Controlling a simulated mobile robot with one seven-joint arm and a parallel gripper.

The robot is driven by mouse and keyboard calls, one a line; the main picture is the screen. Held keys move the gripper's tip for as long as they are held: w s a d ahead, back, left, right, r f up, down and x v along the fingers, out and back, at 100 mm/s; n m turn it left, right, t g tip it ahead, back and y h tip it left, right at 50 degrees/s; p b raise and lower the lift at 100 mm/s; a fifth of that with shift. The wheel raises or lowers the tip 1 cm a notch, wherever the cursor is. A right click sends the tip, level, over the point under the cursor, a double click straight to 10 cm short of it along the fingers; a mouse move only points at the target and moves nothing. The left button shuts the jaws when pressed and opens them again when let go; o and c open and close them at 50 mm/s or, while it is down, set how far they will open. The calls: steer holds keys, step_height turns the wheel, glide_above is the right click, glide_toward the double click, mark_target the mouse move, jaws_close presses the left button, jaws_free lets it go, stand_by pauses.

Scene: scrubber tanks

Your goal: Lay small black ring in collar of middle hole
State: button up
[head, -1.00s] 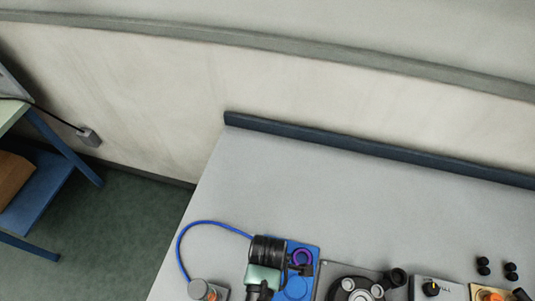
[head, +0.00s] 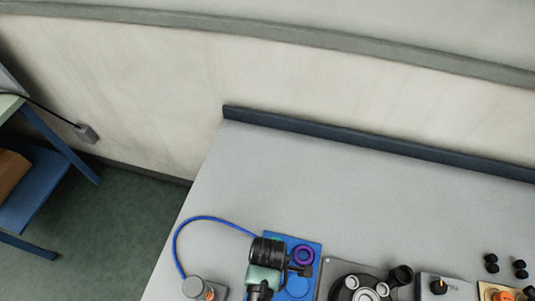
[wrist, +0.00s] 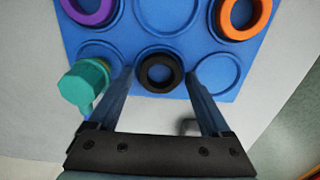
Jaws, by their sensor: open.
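A small black ring (wrist: 159,72) lies in a shallow round recess of a blue tray (wrist: 115,30) in the wrist view. My gripper (wrist: 159,76) is open, with one finger on each side of the black ring and a gap on both sides. In the head view, my gripper (head: 301,270) is over the blue tray (head: 272,239) and my arm hides much of it. The black ring cannot be made out there. A dark round fixture (head: 343,284) with pale rings stands right of the tray, cut by the lower edge. I cannot tell which hole is the middle one.
The tray also holds a purple ring (wrist: 92,9), an orange ring (wrist: 245,22) and a teal hexagonal piece (wrist: 83,84) close to the left finger. A grey box with a knob (head: 438,287) and several black knobs (head: 491,262) are farther right. The back of the bench (head: 350,190) is clear.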

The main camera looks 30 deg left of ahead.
jaws_close()
steer(key=shift+r+p, duration=2.55)
steer(key=shift+p, duration=0.15)
